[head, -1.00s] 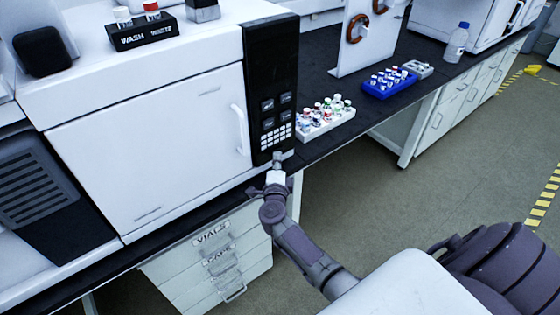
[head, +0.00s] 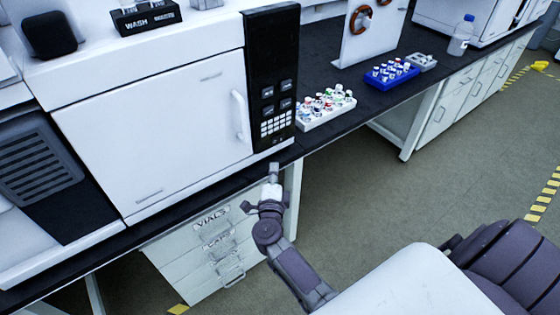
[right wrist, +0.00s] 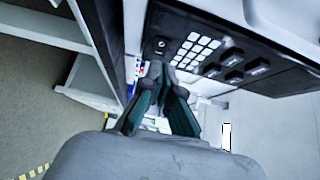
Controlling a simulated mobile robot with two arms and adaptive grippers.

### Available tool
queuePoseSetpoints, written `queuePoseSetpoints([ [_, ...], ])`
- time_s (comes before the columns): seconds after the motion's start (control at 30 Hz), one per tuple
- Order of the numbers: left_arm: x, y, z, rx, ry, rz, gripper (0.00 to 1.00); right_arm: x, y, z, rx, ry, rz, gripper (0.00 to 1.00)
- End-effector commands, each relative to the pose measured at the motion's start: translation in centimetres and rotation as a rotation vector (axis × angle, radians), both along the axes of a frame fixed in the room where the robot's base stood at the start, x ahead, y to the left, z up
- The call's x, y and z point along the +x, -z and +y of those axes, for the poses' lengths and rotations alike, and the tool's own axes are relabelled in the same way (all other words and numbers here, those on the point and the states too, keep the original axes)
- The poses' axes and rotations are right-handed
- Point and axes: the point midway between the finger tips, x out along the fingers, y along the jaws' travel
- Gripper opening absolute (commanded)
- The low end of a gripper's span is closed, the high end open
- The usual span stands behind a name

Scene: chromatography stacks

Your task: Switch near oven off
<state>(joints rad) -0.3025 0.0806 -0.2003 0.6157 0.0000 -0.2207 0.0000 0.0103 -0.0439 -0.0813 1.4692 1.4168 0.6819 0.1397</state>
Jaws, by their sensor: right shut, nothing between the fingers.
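The near oven (head: 165,130) is a white box on the bench with a closed door and a vertical handle (head: 238,115). Its black control panel (head: 258,60) is at its right side, with dark buttons above a white keypad (head: 276,125). The right wrist view shows the keypad (right wrist: 195,50) and a small separate button (right wrist: 161,44) at its end. My right gripper (head: 274,167) is below and in front of the panel, apart from it. In the right wrist view its fingertips (right wrist: 163,72) are together and empty, close to the panel's keypad end. My left gripper is not in view.
White (head: 328,112) and blue (head: 391,75) vial racks stand on the dark bench right of the panel. A white drawer unit (head: 180,255) is under the bench. A bottle (head: 462,38) stands farther back. The floor at right is open.

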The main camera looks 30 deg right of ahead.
Motion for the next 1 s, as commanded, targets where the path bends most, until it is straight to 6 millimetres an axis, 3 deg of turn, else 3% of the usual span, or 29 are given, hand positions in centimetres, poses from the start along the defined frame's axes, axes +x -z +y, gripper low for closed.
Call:
queuePoseSetpoints([
  [0.13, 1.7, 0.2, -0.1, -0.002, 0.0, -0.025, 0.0, -1.5, 0.1, 1.8, 0.003, 0.001, 0.001, 0.0],
  [0.83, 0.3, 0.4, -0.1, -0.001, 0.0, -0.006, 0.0, -2.1, 0.0, 2.6, -0.002, 0.001, 0.001, 0.0],
  [0.93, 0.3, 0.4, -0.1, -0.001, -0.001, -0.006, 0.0, -2.2, 1.1, 3.1, -0.043, -0.032, 0.034, 0.0],
  [1.0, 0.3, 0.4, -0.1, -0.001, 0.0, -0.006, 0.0, -2.5, 3.4, 4.2, -0.124, -0.096, 0.099, 0.0],
])
